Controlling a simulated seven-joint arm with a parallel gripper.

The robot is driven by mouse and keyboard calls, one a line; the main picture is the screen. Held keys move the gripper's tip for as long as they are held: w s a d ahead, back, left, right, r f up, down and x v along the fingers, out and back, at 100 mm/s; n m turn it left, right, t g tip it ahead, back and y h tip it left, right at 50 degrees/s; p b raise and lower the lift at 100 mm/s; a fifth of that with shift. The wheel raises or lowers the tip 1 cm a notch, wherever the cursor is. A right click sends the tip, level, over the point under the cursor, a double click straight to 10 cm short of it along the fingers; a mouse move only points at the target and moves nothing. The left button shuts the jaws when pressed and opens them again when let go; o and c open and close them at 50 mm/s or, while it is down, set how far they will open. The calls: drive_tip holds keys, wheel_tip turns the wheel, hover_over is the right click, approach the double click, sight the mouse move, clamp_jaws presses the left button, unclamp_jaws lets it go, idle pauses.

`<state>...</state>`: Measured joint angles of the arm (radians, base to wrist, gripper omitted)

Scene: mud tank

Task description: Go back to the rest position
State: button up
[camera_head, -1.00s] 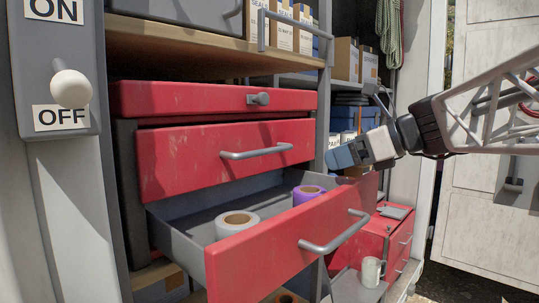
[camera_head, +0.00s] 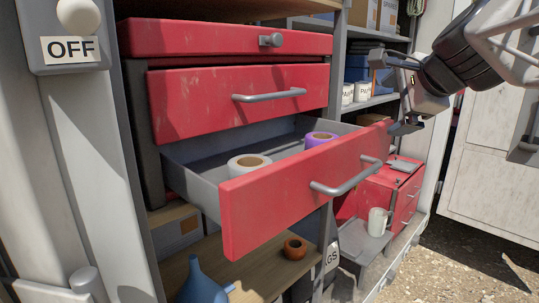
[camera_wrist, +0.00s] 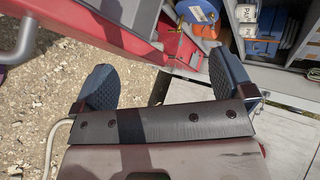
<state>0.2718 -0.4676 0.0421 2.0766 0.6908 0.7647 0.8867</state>
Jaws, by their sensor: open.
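My gripper (camera_head: 397,128) is at the upper right in the head view, near the right end of the open red drawer's front. In the wrist view my gripper (camera_wrist: 165,85) shows two dark blue fingers spread wide with nothing between them. The open red drawer (camera_head: 290,190) holds a white tape roll (camera_head: 249,164) and a purple tape roll (camera_head: 319,139). Its grey handle (camera_head: 345,183) is free of my fingers. In the wrist view, part of a red drawer front (camera_wrist: 75,20) shows at the upper left.
Closed red drawers (camera_head: 240,97) are above the open one. A smaller red box (camera_head: 405,190) and a white mug (camera_head: 378,221) stand low at the right. A blue funnel (camera_head: 202,281) and a brown ring (camera_head: 295,248) sit on the shelf below. Gravel ground (camera_head: 470,255) is clear at the right.

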drive_tip(key=w+d+f+n+h, duration=0.5)
drive_tip(key=w+d+f+n, duration=0.2)
drive_tip(key=w+d+f, duration=0.4)
drive_tip(key=w+d+f+n+g, duration=0.1)
drive_tip(key=w+d+f+g, duration=0.1)
drive_tip(key=f, duration=0.9)
drive_tip(key=w+d+f+g, duration=0.2)
drive_tip(key=f, duration=0.9)
drive_tip(key=w+d+f+n+g, duration=0.1)
drive_tip(key=w+d+f, duration=0.15)
drive_tip(key=f, duration=0.75)
drive_tip(key=s+a+r+n+g+y, duration=0.1)
drive_tip(key=s+a+r+n, duration=0.1)
drive_tip(key=s+a+r, duration=0.4)
drive_tip(key=s+a+r+n, duration=0.2)
drive_tip(key=s+a+r, duration=0.1)
drive_tip(key=s+a, duration=0.6)
drive_tip(key=s+a+r+n, duration=0.1)
drive_tip(key=s+a, duration=0.3)
drive_tip(key=s, duration=0.7)
drive_tip(key=s+a+r+n+g, duration=0.1)
drive_tip(key=s+a, duration=0.3)
drive_tip(key=s, duration=0.8)
drive_tip(key=shift+r+n+g, duration=0.3)
drive_tip(key=shift+r+n, duration=0.25)
drive_tip(key=shift+n, duration=0.35)
